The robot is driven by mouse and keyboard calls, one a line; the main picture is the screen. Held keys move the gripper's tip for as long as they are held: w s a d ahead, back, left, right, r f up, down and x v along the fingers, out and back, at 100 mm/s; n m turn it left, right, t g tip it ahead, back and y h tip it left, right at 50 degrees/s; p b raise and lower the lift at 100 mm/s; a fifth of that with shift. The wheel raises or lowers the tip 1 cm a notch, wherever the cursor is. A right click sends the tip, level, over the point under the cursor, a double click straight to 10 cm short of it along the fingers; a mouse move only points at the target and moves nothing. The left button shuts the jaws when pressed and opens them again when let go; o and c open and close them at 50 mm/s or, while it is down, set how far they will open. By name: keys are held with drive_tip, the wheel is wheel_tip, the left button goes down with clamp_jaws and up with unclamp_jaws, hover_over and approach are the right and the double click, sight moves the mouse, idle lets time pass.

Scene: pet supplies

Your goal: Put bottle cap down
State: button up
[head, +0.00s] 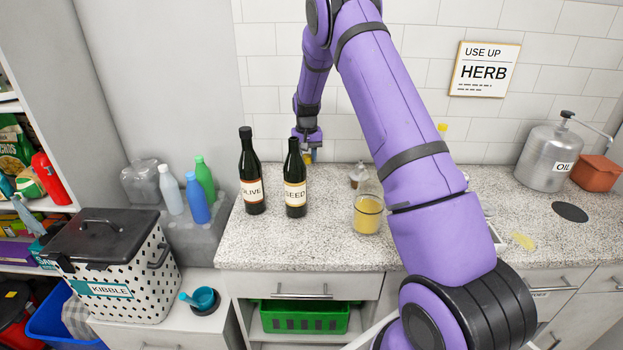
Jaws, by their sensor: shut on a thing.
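My gripper (309,156) points down at the back of the speckled counter, close to the tiled wall and just behind the dark SEED bottle (295,180). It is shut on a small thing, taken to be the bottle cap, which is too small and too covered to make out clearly. A bit of yellow and blue shows at the fingertips. I cannot tell whether the held thing touches the counter (330,240). The dark OLIVE bottle (250,172) stands upright to the left of the SEED bottle.
A glass jar of yellow liquid (367,215) and a small metallic item (358,174) stand right of the bottles. A metal OIL can (545,158) and an orange box (594,173) stand at far right. My arm hides part of the counter. The front middle counter is clear.

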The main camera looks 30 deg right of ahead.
sight(307, 156)
wheel_tip(307, 156, down, 8)
drive_tip(key=shift+r, duration=0.1)
idle(0.4)
drive_tip(key=o, duration=0.9)
drive_tip(key=shift+f, duration=0.2)
drive_tip(key=shift+r, duration=0.1)
wheel_tip(307, 156, up, 12)
drive_tip(key=s+a+r+n+t, duration=0.1)
drive_tip(key=s+a+r, duration=0.5)
drive_tip(key=s+r, duration=0.45)
drive_tip(key=s+a+r+n+t, duration=0.15)
drive_tip(key=s+a+r, duration=0.55)
drive_tip(key=r, duration=0.7)
drive_tip(key=s+a+t, duration=0.1)
drive_tip(key=s, duration=0.8)
drive_tip(key=s+a+r+n, duration=0.1)
drive_tip(key=s+a, duration=0.1)
drive_tip(key=s, duration=0.7)
drive_tip(key=s+a+r+n+t, duration=0.1)
drive_tip(key=s+a, duration=0.1)
drive_tip(key=s, duration=0.7)
drive_tip(key=shift+s+a+r+n+t, duration=0.15)
drive_tip(key=shift+s+a+n+t, duration=0.1)
drive_tip(key=shift+s+t, duration=0.1)
